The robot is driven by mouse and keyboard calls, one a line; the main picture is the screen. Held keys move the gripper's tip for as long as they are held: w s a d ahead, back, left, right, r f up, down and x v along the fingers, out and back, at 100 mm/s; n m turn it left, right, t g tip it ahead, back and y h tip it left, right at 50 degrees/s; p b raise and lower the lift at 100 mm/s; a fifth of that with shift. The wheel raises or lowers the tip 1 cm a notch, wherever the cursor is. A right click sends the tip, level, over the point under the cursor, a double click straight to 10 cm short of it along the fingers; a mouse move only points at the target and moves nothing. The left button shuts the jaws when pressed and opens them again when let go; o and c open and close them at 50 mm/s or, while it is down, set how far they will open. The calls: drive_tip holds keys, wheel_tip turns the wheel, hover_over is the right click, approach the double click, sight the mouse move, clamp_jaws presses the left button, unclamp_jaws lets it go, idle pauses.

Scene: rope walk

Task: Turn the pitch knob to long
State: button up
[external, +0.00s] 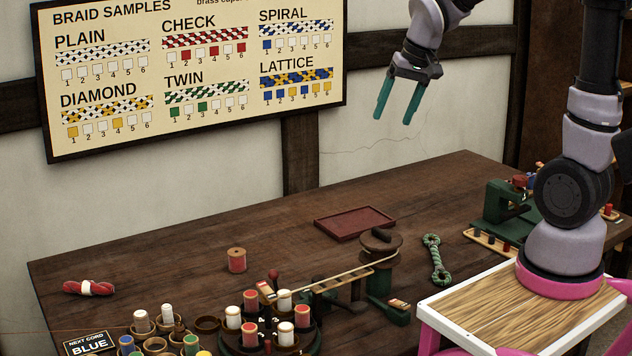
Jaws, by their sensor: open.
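I cannot tell which part is the pitch knob; the labels and any long mark are too small to read.
A braid sample board (190,75) hangs on the wall. On the bench (190,237) are a red tray (355,221), a red spool (236,260), a green braided cord (436,259), a red-and-white bundle (89,288) and several bobbins. A green device (503,204) stands at right. The bench's middle is mostly clear.

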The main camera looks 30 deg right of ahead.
drive_tip(key=w+a+f+g, duration=0.1)
drive_tip(key=w+a+f, duration=0.3)
drive_tip(key=f, duration=0.3)
drive_tip(key=w+a+f+g, duration=0.1)
drive_tip(key=w+a+f, duration=0.25)
drive_tip(key=f, duration=0.35)
drive_tip(key=g+h, duration=0.1)
drive_tip(key=g, duration=0.1)
approach(319, 278)
drive_tip(key=shift+n, duration=0.3)
drive_tip(key=f, duration=0.8)
drive_tip(key=shift+s+a+f, duration=0.15)
drive_tip(key=shift+a+f, duration=0.15)
drive_tip(key=shift+f, duration=0.1)
clamp_jaws()
